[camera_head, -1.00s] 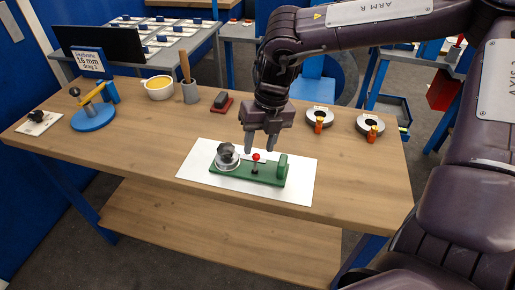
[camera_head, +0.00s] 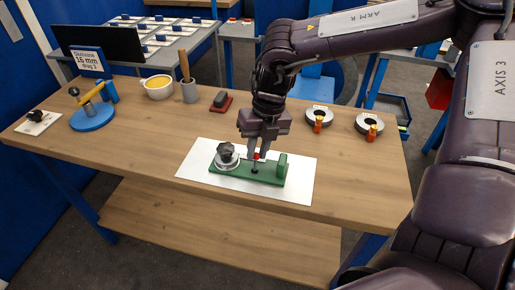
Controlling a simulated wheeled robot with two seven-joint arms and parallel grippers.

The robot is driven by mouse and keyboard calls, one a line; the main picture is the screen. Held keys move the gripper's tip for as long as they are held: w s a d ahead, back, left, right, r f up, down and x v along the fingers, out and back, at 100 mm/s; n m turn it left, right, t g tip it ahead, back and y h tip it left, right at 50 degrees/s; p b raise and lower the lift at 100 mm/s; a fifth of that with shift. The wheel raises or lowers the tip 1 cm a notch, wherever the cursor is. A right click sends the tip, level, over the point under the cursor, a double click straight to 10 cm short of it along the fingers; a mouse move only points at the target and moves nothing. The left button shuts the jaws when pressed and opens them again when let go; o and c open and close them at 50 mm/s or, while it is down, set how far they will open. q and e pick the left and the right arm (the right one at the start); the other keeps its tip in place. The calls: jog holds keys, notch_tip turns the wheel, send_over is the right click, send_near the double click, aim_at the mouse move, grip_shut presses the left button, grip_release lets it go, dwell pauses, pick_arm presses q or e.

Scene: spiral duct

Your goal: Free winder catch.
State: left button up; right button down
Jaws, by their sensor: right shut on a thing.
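The winder (camera_head: 268,177) has a green base and stands on a white sheet (camera_head: 305,180) on the wooden table. A grey disc with a dark knob (camera_head: 227,154) sits at its left end. A green upright block (camera_head: 282,163) stands at its right end. The catch is a short dark lever with a red ball tip (camera_head: 256,156) near the middle of the base. My right gripper (camera_head: 258,154) points down over the winder and is shut on the red ball tip, which its fingers partly hide. My left gripper is not in view.
At the back stand a yellow-filled cup (camera_head: 159,88), a grey pot with a wooden handle (camera_head: 189,91) and a red-and-black block (camera_head: 221,101). Two grey rings with orange tags (camera_head: 318,118) lie at the right. A blue round stand (camera_head: 93,117) is at the left. The table front is clear.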

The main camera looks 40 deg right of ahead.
jog(key=shift+w+d+f+g+y, duration=0.15)
jog(key=shift+w+d+g+y, duration=0.1)
jog(key=shift+g+y, duration=0.15)
jog(key=c, duration=1.3)
grip_release()
jog(key=v, duration=0.8)
jog(key=shift+b, duration=0.35)
jog(key=shift+f, duration=0.1)
